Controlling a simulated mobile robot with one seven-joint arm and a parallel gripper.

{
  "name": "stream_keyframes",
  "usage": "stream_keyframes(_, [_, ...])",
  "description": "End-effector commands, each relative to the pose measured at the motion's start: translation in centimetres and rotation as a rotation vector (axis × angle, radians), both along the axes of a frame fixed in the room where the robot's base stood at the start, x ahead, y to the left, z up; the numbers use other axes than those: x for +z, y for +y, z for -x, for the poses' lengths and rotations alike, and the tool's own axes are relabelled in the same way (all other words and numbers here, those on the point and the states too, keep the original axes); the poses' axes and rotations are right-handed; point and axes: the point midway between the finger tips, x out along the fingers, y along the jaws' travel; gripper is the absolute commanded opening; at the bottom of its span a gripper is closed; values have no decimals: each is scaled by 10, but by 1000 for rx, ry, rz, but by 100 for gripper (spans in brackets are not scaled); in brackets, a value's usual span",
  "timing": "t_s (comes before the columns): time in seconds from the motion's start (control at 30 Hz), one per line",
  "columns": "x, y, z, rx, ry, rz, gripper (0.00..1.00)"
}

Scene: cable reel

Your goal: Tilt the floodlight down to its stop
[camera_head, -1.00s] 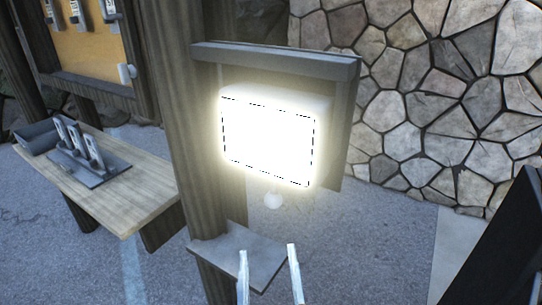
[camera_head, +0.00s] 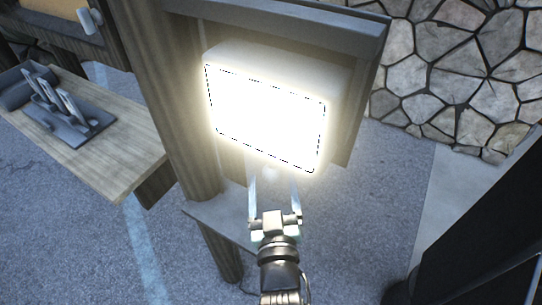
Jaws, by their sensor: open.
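The floodlight (camera_head: 266,118) is a glowing white rectangular lamp with a pale housing, mounted in front of a framed board on a wooden post. Its face is lit and points toward me. A small pale round knob (camera_head: 271,173) shows just under its lower edge, washed out by the glare. My gripper (camera_head: 273,184) is open, with its two thin fingers pointing up on either side of the knob in the picture. I cannot tell whether they touch it or how far in front of it they are.
A grey shelf (camera_head: 205,212) juts from the wooden post (camera_head: 178,110) behind my gripper. A wooden bench (camera_head: 125,150) with a dark rack (camera_head: 65,115) stands at left. A stone wall (camera_head: 460,75) is behind, and a dark panel (camera_head: 475,235) stands at right.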

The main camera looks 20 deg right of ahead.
Motion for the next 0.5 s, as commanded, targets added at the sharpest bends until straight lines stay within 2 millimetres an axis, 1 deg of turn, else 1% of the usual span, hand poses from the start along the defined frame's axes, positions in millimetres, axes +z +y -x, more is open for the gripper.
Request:
stream_keyframes(0.03, [3, -4, -10, -1, -2, 2, 80])
stream_keyframes(0.2, [2, -12, -35, -1, -2, 2, 80])
stream_keyframes(0.33, [1, -16, -48, 0, -1, 0, 80])
stream_keyframes(0.5, [1, -19, -56, 0, 0, 1, 80])
